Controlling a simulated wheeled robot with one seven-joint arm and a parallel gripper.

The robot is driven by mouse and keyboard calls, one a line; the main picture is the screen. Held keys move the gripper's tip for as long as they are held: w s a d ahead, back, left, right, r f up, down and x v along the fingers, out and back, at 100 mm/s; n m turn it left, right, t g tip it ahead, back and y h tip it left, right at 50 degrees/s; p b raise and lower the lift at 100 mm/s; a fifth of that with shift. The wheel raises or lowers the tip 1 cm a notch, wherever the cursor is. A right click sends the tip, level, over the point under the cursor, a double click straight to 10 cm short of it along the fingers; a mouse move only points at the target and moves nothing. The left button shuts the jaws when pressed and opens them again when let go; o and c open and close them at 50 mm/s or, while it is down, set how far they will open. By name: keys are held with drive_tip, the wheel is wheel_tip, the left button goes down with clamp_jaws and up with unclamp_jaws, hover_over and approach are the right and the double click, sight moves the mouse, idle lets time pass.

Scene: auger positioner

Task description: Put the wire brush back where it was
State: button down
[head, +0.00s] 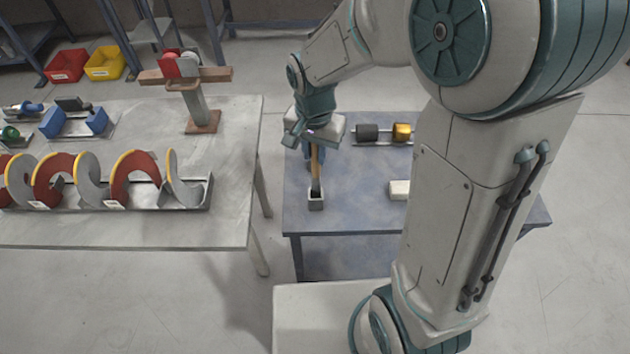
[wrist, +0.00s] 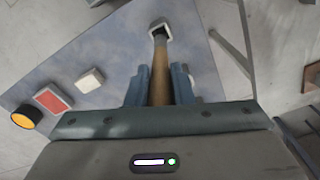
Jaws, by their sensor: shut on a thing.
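The wire brush has a long wooden handle (head: 316,170), which also shows in the wrist view (wrist: 158,62). My gripper (head: 313,152) is shut on the handle above the blue table; its two blue fingers flank it in the wrist view (wrist: 160,88). The brush hangs roughly upright. Its lower end meets a small square, open-topped grey holder (head: 316,203) near the table's left front corner. The holder also shows in the wrist view (wrist: 160,28). I cannot tell how far the end sits inside it. The upper part of the brush is hidden by my gripper.
The blue table (head: 345,215) also bears a white block (head: 399,190) and a rack with dark and yellow cylinders (head: 368,133). A grey bench (head: 110,230) with a red-and-grey auger (head: 90,180) and a post stand (head: 195,105) is at left. A gap separates the tables.

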sight(315, 178)
drive_tip(key=shift+f+b, duration=2.5)
drive_tip(key=shift+f, duration=1.6)
drive_tip(key=shift+f, duration=0.15)
drive_tip(key=c, duration=1.3)
unclamp_jaws()
drive_tip(key=shift+r, duration=0.2)
